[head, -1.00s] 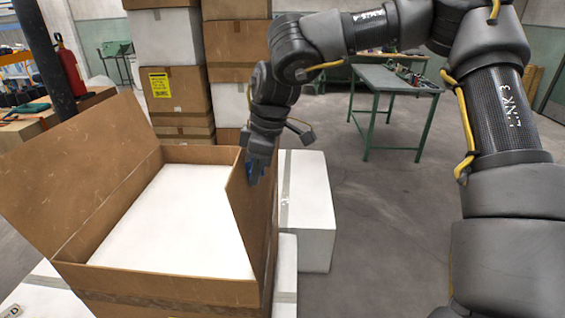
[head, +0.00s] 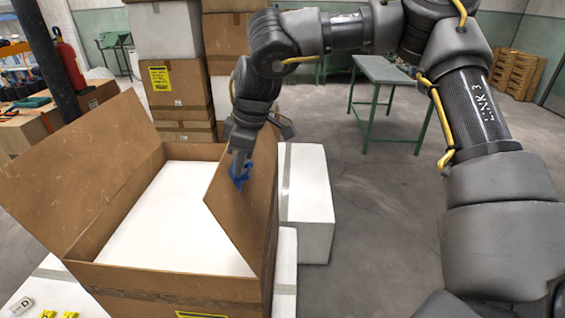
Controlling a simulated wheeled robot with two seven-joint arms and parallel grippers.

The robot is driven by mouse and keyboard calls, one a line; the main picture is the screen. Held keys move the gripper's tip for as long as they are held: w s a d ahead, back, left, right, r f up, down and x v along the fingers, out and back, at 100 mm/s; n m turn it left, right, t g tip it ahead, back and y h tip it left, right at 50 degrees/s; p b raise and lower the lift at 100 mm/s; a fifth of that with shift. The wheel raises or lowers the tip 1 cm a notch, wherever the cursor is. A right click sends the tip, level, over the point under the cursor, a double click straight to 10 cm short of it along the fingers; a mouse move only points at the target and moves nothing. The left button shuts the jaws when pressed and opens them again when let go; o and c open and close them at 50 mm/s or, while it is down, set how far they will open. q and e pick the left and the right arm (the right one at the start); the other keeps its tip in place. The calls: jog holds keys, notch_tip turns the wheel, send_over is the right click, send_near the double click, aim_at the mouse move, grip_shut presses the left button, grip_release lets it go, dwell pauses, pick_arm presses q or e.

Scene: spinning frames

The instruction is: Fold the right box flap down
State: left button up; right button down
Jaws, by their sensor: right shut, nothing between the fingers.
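The open cardboard box (head: 165,284) stands at the left front with a flat white surface inside. Its right flap (head: 235,205) stands up and tilts inward over the right edge of the white surface. Its left flap (head: 75,165) stands open, leaning outward. My right gripper (head: 239,178) is shut and empty, pointing down with its blue fingertips at the upper far part of the right flap. It looks to be touching the flap, but the exact contact is hard to tell. My left gripper is out of view.
White boxes (head: 310,205) stand just right of the open box. Stacked cartons (head: 178,95) rise behind it. A green table (head: 388,72) stands at the back right. Small yellow items (head: 55,314) lie at the front left. The floor at right is clear.

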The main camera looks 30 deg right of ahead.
jog(key=shift+w+d+r+p, duration=0.1)
jog(key=shift+w+r+p, duration=0.05)
jog(key=shift+r+p, duration=0.6)
jog(key=p+v, duration=0.1)
jog(key=v, duration=0.1)
jog(key=p+v, duration=0.1)
jog(key=a+p+v, duration=0.1)
jog(key=p+v, duration=0.1)
jog(key=shift+w+r, duration=0.15)
jog(key=shift+r, duration=0.3)
